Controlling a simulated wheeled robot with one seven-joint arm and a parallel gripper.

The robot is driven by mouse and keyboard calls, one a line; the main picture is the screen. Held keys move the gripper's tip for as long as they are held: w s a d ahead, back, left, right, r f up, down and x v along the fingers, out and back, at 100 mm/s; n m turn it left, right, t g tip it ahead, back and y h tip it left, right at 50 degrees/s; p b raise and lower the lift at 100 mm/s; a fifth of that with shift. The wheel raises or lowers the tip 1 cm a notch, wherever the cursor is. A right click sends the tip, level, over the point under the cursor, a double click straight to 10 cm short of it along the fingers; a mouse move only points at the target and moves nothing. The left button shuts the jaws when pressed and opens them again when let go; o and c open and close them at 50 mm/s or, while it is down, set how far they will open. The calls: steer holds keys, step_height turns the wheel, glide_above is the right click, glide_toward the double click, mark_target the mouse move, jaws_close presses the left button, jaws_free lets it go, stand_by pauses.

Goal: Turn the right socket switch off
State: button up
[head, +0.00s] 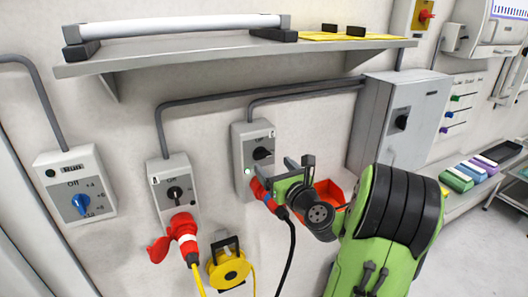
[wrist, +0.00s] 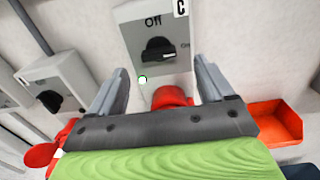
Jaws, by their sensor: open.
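The right socket box (head: 241,143) is on the wall, with a black rotary switch (head: 262,153) on its front. In the wrist view the switch (wrist: 158,51) lies roughly horizontal, its white mark toward the "On" label at right, with "Off" above it. A green light (wrist: 142,79) shows below it. A red plug (wrist: 172,97) sits in the socket underneath. My gripper (head: 299,161) is in front of the box, a little right of the switch in the head view. In the wrist view its open fingers (wrist: 160,84) are spread left and right below the switch, apart from it.
The left socket box (head: 168,168) holds a red plug (head: 183,231). A blue-knob box (head: 72,170) is further left. A yellow cable reel (head: 228,270) hangs below. A red bin (wrist: 276,124) is right of my gripper. A shelf (head: 200,55) runs above.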

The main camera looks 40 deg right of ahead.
mark_target(264, 156)
steer(key=p+x, duration=0.1)
steer(key=x, duration=0.4)
steer(key=shift+w+a+r, duration=0.1)
steer(key=shift+w+r, duration=0.1)
steer(key=shift+w+f+p, duration=0.1)
steer(key=shift+w+p, duration=0.2)
steer(key=shift+w, duration=0.1)
steer(key=c, duration=1)
steer(key=shift+c, duration=0.2)
